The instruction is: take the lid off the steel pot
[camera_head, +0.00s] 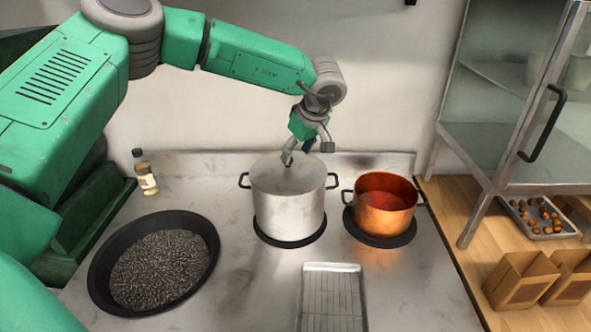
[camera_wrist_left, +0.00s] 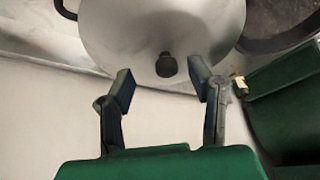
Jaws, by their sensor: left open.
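The steel pot (camera_head: 288,212) stands on a black burner ring at the back middle of the steel counter. Its pale lid (camera_head: 272,176) is on top. In the wrist view the lid (camera_wrist_left: 120,30) shows a black knob (camera_wrist_left: 166,65). My left gripper (camera_head: 307,152) reaches down over the back of the pot. In the wrist view its two fingers (camera_wrist_left: 163,88) are apart, with the knob just beyond the gap between the tips. Nothing is held. My right gripper is not in view.
A copper pot (camera_head: 384,215) with red contents stands right of the steel pot. A black pan (camera_head: 98,275) of dark grains, a bottle (camera_head: 145,175) and a wire rack tray (camera_head: 332,267) are nearby. A glass cabinet (camera_head: 478,160), chestnut tray (camera_head: 538,234) and paper bags (camera_head: 520,280) are at right.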

